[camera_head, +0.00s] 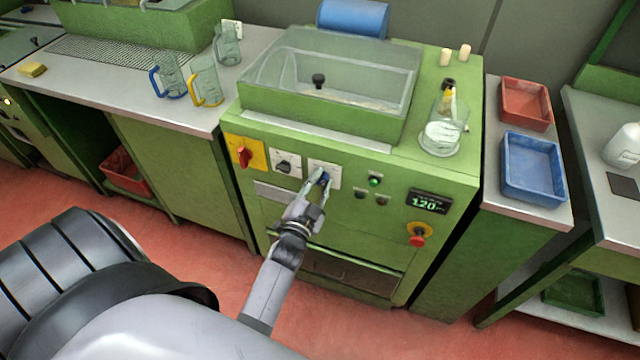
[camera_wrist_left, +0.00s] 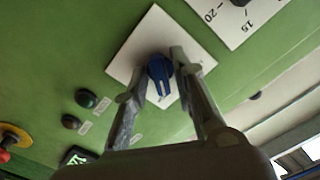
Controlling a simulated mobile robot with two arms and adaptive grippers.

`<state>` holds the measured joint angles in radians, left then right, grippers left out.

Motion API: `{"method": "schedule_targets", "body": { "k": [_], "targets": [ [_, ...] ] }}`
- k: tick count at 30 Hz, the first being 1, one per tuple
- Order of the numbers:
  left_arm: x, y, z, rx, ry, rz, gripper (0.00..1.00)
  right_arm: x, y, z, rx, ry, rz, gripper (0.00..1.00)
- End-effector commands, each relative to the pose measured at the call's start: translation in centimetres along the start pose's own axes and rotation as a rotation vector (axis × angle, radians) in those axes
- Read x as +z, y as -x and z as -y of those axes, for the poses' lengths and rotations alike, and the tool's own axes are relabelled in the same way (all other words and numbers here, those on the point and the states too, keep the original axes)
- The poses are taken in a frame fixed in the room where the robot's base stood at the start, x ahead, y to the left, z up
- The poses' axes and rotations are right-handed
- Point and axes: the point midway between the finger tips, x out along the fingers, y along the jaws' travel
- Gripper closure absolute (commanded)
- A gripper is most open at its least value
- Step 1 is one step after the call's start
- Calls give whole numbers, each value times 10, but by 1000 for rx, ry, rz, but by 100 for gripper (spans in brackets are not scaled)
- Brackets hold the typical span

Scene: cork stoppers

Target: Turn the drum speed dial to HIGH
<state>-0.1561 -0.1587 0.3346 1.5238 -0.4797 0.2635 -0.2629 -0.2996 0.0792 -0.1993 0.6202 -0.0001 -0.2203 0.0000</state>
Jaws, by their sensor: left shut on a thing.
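The drum speed dial (camera_wrist_left: 160,76) is a blue knob with a pale pointer line on a white plate (camera_wrist_left: 128,52) on the green machine front. In the head view the blue knob (camera_head: 324,178) shows in part between my fingers. My left gripper (camera_head: 320,182) is shut on the dial, one finger on each side of it; it also shows in the left wrist view (camera_wrist_left: 162,80). I cannot read the dial's markings. My right gripper is not in view.
Beside the dial are a black knob (camera_head: 285,167), a red switch on a yellow plate (camera_head: 244,156), a lit green button (camera_head: 375,181) and a red emergency stop (camera_head: 417,239). A display (camera_head: 428,202) reads about 120. A clear-lidded drum (camera_head: 335,70) tops the machine.

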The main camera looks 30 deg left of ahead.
Motion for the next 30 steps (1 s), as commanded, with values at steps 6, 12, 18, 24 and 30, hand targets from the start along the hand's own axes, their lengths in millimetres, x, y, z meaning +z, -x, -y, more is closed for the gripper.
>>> {"method": "schedule_targets", "body": {
  "k": [6, 12, 18, 24, 30],
  "targets": [
    [0, 0, 1, -3, -106, 0, 100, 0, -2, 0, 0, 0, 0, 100],
    [0, 0, 1, -3, -157, 0, 100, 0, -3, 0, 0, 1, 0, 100],
    [0, 0, 2, -3, -172, 0, 100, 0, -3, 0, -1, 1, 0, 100],
    [-1, 0, 2, -3, -172, -1, 100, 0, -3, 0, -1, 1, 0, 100],
    [-1, -1, 2, -3, -172, -1, 70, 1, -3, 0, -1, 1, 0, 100]
  ]
}}
